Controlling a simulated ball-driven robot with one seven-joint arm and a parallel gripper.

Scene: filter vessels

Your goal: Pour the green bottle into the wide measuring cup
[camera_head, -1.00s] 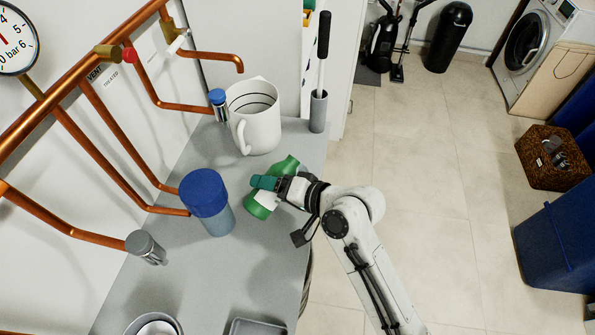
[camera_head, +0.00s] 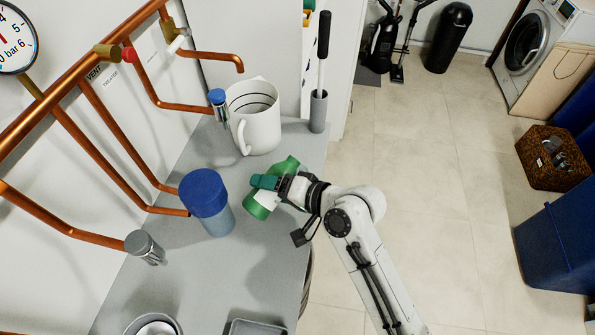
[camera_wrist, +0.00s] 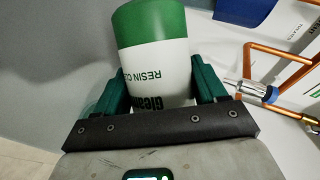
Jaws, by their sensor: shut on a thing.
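The green bottle (camera_head: 287,166) has a white label, which reads "RESIN" in the wrist view (camera_wrist: 155,65). My gripper (camera_head: 265,183) is shut around it, with a teal finger on each side of the label in the wrist view (camera_wrist: 163,88). The bottle is tilted in the head view, above the grey counter; the fingers hide part of it. The wide measuring cup (camera_head: 260,128) is white with a handle and dark lines inside. It stands upright at the far end of the counter, beyond the bottle and apart from it.
A blue-lidded container (camera_head: 206,202) stands left of the bottle. A grey holder with a black-handled brush (camera_head: 318,110) stands right of the cup. Copper pipes (camera_head: 120,145) run along the wall. A bowl (camera_head: 153,325) and a grey tray (camera_head: 257,327) are at the near end of the grey counter (camera_head: 225,275).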

